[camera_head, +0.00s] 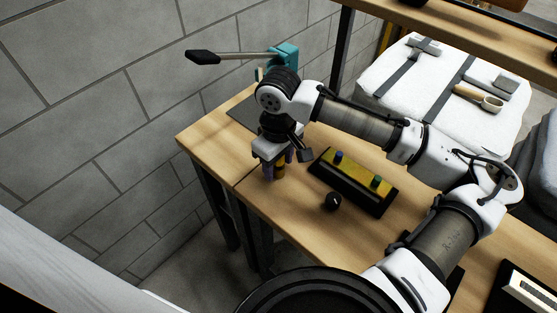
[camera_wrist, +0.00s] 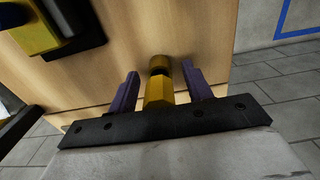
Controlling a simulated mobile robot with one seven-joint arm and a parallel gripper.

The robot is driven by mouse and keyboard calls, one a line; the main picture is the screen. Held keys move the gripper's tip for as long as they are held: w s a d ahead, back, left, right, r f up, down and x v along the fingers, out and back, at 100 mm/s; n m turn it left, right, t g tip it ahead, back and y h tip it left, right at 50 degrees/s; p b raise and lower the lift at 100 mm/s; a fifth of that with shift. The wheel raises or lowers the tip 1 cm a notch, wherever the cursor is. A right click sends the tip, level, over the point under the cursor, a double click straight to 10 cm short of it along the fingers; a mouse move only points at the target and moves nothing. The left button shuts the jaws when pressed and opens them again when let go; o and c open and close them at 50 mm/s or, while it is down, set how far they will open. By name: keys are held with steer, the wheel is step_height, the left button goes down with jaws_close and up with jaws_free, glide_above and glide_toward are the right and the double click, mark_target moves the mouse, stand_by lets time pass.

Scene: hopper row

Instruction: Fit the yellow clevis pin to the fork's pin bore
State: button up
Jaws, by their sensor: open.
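The yellow clevis pin (camera_wrist: 158,92) is upright on the bench between the two purple fingers of my gripper (camera_wrist: 162,84) in the wrist view. Gaps show on both sides of it, so the fingers are apart and not closed on it. Its far end looks darker and brownish. In the head view my gripper (camera_head: 279,168) is low over the near left bench edge, with a bit of the yellow pin (camera_head: 280,171) between the fingers. A teal fixture (camera_head: 288,54) with a long dark-gripped lever stands behind my wrist. My arm hides its lower part, and I cannot make out the fork's bore.
A yellow-topped black block (camera_head: 352,180) with a blue and a green knob lies right of my gripper. A small black round object (camera_head: 332,201) is in front of it. A white padded case (camera_head: 440,90) with tools is at the back right. A block wall (camera_head: 100,110) is at left.

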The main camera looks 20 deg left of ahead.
jaws_close()
steer(key=shift+r, duration=0.1)
stand_by(0.4)
steer(key=shift+r, duration=0.15)
steer(key=shift+r+p, duration=1.3)
steer(key=shift+p, duration=0.25)
steer(key=shift+r, duration=0.1)
steer(key=shift+r+p, duration=1.45)
steer(key=shift+p, duration=0.05)
